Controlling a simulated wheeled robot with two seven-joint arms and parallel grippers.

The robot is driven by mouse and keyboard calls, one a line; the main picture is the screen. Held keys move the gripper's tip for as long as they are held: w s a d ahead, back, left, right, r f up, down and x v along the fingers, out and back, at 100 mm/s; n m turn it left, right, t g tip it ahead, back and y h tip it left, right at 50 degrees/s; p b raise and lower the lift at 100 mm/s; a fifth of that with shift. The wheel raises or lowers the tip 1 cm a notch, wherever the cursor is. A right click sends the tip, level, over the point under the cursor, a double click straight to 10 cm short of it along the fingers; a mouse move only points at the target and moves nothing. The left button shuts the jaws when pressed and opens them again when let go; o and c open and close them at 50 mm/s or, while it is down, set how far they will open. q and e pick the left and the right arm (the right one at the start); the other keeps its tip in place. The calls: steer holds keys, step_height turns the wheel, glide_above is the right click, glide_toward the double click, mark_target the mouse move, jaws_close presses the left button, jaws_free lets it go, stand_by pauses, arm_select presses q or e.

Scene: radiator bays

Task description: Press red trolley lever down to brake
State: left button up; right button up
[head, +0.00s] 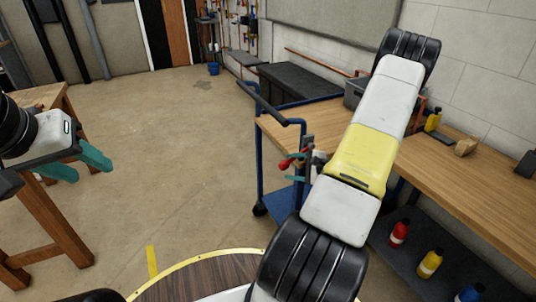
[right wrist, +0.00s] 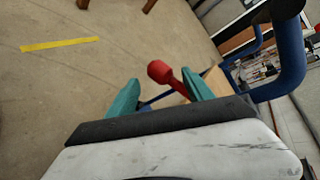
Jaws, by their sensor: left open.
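The blue-framed trolley (head: 259,165) with a wooden top stands in the middle of the head view. Its red lever (head: 285,164) with a round knob sticks out at the trolley's near left corner. In the right wrist view the red lever (right wrist: 168,76) shows between the teal fingertips, pointing up and left. My right gripper (right wrist: 160,92) is open, its fingers on either side of the lever; I cannot tell whether they touch it. In the head view my right arm partly hides that gripper. My left gripper (head: 88,166) is open and empty at the left, far from the trolley.
A wooden bench (head: 480,180) runs along the right wall, with red, yellow and blue bottles on a shelf below. A wooden table (head: 50,215) stands at the left. A blue trolley tube (right wrist: 290,65) is close right of my right gripper. The floor between is clear.

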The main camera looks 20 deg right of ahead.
steer(key=shift+s+d+r, duration=0.1)
steer(key=shift+s+d, duration=0.1)
steer(key=shift+s, duration=0.1)
steer(key=v, duration=1.3)
steer(key=shift+s+d+r, duration=0.2)
steer(key=shift+s, duration=0.1)
stand_by(0.7)
stand_by(0.5)
steer(key=w+a+r+n+g+y, duration=0.1)
steer(key=a+r+n+g, duration=0.25)
steer(key=a+r, duration=0.4)
steer(key=a+r+n+g+y, duration=0.25)
steer(key=a+r+n, duration=0.25)
steer(key=a, duration=0.6)
steer(key=s+a+r+n+h, duration=0.7)
steer(key=s+a+r+n, duration=0.3)
steer(key=r, duration=0.3)
steer(key=shift+s+a+n+t, duration=0.3)
steer(key=shift+s+a+n, duration=0.1)
steer(key=shift+n, duration=0.15)
